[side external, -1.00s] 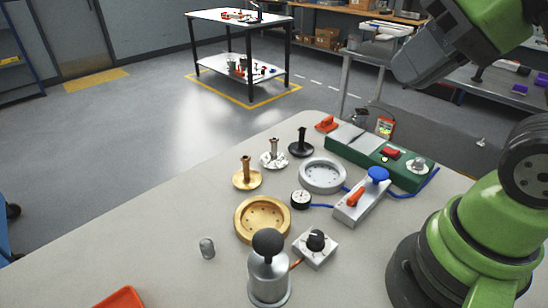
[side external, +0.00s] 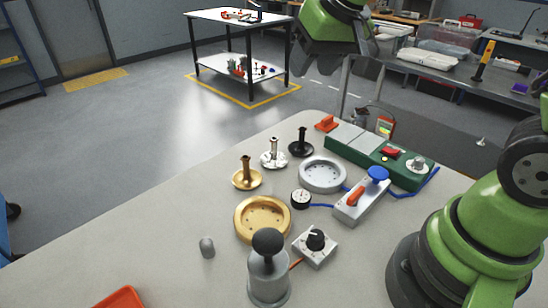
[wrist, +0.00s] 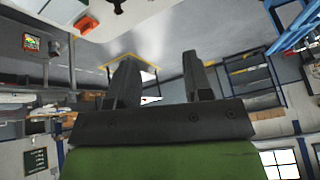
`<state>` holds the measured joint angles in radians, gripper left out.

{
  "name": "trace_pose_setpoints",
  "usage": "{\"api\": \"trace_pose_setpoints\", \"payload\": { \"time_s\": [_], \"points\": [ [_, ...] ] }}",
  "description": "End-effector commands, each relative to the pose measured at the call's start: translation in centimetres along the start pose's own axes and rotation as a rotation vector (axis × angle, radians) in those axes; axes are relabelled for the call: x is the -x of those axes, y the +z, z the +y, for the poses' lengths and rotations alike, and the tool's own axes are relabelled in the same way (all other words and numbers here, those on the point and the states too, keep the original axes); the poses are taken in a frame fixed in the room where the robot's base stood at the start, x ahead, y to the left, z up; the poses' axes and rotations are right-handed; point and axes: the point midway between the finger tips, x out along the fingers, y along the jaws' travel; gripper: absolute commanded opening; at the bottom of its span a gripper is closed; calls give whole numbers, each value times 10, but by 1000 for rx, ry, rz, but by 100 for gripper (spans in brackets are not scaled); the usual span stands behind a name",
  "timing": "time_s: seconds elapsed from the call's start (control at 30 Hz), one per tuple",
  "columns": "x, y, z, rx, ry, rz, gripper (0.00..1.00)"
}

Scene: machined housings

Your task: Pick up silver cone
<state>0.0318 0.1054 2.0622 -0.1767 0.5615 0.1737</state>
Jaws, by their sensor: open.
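The silver cone (side external: 273,158), a shiny flared base with a thin upright stem, stands on the table between a matching gold cone (side external: 246,178) and a black cone (side external: 301,147). My gripper (wrist: 160,60) is open in the wrist view, with its two dark fingers apart and nothing between them. In the side view my green and grey arm end hangs high at the top, above and beyond the cones. The fingertips cannot be made out clearly there. The silver cone cannot be made out in the wrist view.
Close to the cones lie a silver ring housing (side external: 323,174), a gold ring housing (side external: 262,219), a small gauge (side external: 300,199) and a green box (side external: 375,162). A plunger-like device (side external: 268,270) and a small grey cylinder (side external: 207,247) stand nearer. The table's left part is mostly clear.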

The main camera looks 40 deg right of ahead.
Motion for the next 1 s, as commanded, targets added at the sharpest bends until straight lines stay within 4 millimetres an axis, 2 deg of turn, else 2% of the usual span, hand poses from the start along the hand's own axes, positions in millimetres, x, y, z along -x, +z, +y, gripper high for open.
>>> {"api": "trace_pose_setpoints", "payload": {
  "time_s": [0.03,0.2,0.3,0.4,0.8,1.0],
  "points": [
    [-24,-7,1,14,20,-21,46],
    [-98,-20,5,66,59,-53,46],
    [-135,-20,8,91,70,-69,46],
    [-161,-17,10,108,75,-80,46],
    [-216,-10,15,122,77,-89,46],
    [-231,-8,16,121,77,-89,46]
  ]
}}
